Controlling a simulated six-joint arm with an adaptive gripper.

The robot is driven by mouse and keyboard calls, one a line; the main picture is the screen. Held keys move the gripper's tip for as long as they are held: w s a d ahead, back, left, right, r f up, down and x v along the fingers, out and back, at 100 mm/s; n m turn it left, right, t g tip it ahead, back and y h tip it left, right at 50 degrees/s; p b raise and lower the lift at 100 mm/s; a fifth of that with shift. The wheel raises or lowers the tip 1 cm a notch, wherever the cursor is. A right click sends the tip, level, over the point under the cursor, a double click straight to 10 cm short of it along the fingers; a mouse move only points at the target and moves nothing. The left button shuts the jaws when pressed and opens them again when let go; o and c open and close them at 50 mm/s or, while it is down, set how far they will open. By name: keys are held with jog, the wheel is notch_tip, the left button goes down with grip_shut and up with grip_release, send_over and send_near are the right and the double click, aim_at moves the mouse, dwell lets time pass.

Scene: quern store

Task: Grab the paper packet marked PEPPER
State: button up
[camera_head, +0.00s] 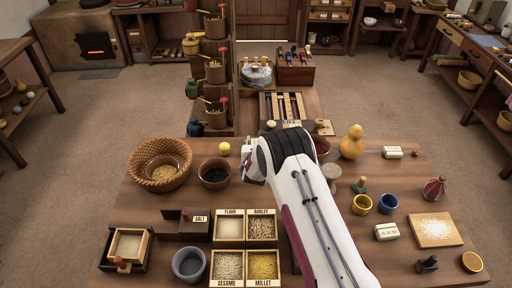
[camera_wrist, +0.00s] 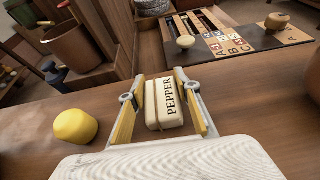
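The pale paper packet marked PEPPER (camera_wrist: 163,104) shows in the wrist view, its black lettering running lengthwise along its top. It lies between the two yellow-padded fingers of my gripper (camera_wrist: 161,76). The fingers are open around it, with narrow dark gaps seeming to show on both sides; I cannot tell whether either finger touches it. In the head view my gripper (camera_head: 252,166) is over the table's back middle, and my arm and wrist hide the packet there.
A yellow ball (camera_wrist: 76,127) sits left of my gripper. A lettered board (camera_wrist: 222,43) lies beyond. On the table (camera_head: 330,262) are a wicker basket (camera_head: 140,178), a dark bowl (camera_head: 214,174), a gourd (camera_head: 352,143), labelled grain boxes (camera_head: 246,244) and two other pale packets (camera_head: 392,152) (camera_head: 387,231).

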jog(key=shift+r, duration=0.15)
dwell(0.3)
notch_tip(320, 180, up, 28)
dwell(0.9)
